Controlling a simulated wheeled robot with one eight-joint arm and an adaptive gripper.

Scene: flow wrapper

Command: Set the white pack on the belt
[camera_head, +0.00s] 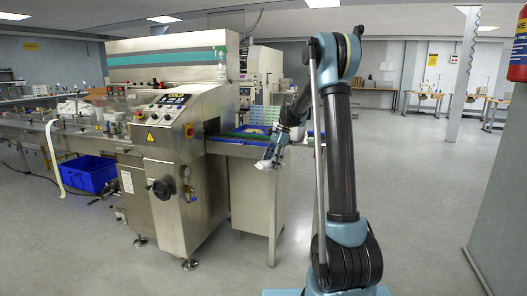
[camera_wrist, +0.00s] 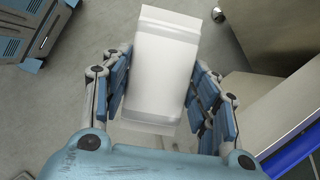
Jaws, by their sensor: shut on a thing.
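The white pack (camera_wrist: 163,62) is a pale block that lies between the two blue padded fingers of my gripper (camera_wrist: 162,95) in the wrist view. The gripper is shut on it, with a finger along each side, and the pack stands out past the fingers. In the head view my gripper (camera_head: 273,153) hangs in front of the machine's outfeed, with the white pack (camera_head: 266,165) small at its tip. The green belt (camera_head: 240,134) runs out of the machine behind and left of the gripper. My arm hides its right part.
The steel wrapping machine (camera_head: 178,125) stands left of the belt. A blue side rail (camera_head: 238,149) edges the outfeed. A blue crate (camera_head: 88,172) sits on the floor under the machine. In the wrist view a steel cabinet (camera_wrist: 265,110) stands close on the right.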

